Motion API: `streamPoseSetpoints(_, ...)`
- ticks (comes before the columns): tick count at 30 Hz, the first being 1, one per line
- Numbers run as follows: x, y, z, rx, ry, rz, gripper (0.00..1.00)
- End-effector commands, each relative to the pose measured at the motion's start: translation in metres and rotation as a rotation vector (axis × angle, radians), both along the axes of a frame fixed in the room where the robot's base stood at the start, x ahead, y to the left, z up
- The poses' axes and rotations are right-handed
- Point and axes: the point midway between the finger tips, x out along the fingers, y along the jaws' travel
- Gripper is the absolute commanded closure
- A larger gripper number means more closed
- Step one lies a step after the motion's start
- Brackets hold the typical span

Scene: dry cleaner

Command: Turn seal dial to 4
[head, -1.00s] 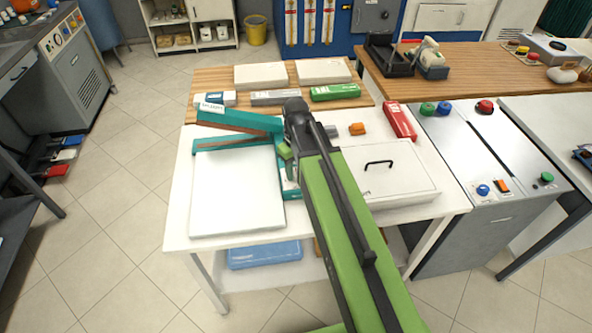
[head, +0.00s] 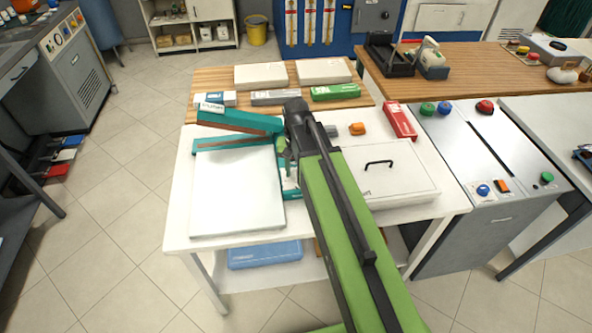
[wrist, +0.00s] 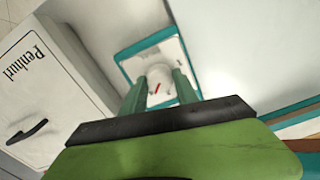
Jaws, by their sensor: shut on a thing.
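The seal dial (wrist: 159,76) is a round white knob with a red pointer mark, on a white panel with a teal border (wrist: 147,43). In the wrist view my gripper (wrist: 160,88) has one finger on each side of the dial and is shut on it. I cannot read any numbers around the dial. The teal sealer (head: 240,120) stands on the white table with its arm raised above a white pad (head: 237,195). In the head view my arm hides the dial and most of the panel.
A white lidded box (head: 400,185) with a black handle is right of the sealer; it also shows in the wrist view (wrist: 42,85). An orange item (head: 357,129) and a red box (head: 399,121) lie behind it. Small boxes line the wooden counter at the back.

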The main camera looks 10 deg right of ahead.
Motion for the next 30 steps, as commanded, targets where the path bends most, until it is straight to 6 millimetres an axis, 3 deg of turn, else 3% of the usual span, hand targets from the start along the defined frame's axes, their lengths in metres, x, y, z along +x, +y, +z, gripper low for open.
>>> streamPoseSetpoints(19,0.0006,0.0006,0.0,0.002,-0.002,-0.051,1.0)
streamPoseSetpoints(20,0.0006,0.0006,0.0,0.002,-0.002,-0.051,0.62)
streamPoseSetpoints(21,0.0007,0.0005,0.0,0.002,-0.002,-0.051,0.56)
streamPoseSetpoints(24,0.0005,0.0005,0.0,0.001,-0.001,-0.051,0.43)
streamPoseSetpoints(30,0.0002,0.0003,0.0,0.001,0.0,-0.051,0.42)
